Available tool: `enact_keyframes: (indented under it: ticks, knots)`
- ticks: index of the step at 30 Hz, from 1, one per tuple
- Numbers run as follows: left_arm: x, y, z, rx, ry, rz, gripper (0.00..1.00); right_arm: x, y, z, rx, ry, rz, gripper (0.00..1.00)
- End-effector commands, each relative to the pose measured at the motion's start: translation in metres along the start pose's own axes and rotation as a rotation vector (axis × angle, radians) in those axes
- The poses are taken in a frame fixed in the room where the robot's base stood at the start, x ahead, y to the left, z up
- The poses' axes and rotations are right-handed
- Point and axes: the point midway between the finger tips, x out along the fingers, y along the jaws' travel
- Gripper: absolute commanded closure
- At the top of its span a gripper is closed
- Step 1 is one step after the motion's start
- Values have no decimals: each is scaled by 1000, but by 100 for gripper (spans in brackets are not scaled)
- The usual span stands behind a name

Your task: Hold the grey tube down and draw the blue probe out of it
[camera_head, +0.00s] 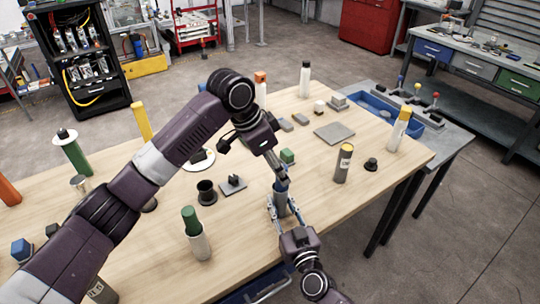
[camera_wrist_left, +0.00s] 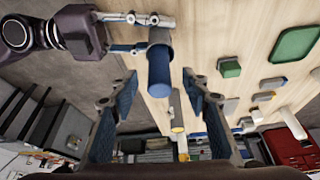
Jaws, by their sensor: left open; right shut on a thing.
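The grey tube (camera_head: 281,203) stands upright on the wooden table near its front edge. The blue probe (camera_wrist_left: 159,72) sits in the tube, and its blue end shows in the left wrist view, where the tube (camera_wrist_left: 159,37) is partly seen behind it. My right gripper (camera_head: 284,209) is shut on the tube, with a finger on each side. My left gripper (camera_head: 281,181) is above the tube, pointing down. In the left wrist view its blue fingers are spread open on either side of the probe, apart from it. The probe's lower part is hidden inside the tube.
A white tube with a green top (camera_head: 195,232) stands to the left. A green block (camera_head: 287,156) lies behind. A grey cylinder with a yellow top (camera_head: 343,165) stands to the right, near a small dark knob (camera_head: 371,164). A flat grey plate (camera_head: 334,132) lies farther back.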

Motion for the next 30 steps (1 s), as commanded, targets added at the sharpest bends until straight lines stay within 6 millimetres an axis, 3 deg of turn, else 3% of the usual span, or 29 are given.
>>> enact_keyframes:
  ticks: [7,18,30]
  knots:
    - [28,0,0,-1,0,1,57,0,0,0,0,0,1,95]
    - [32,0,0,-1,1,-1,57,0,0,0,0,0,1,95]
    - [32,0,0,-1,1,-1,100,0,0,0,0,0,1,95]
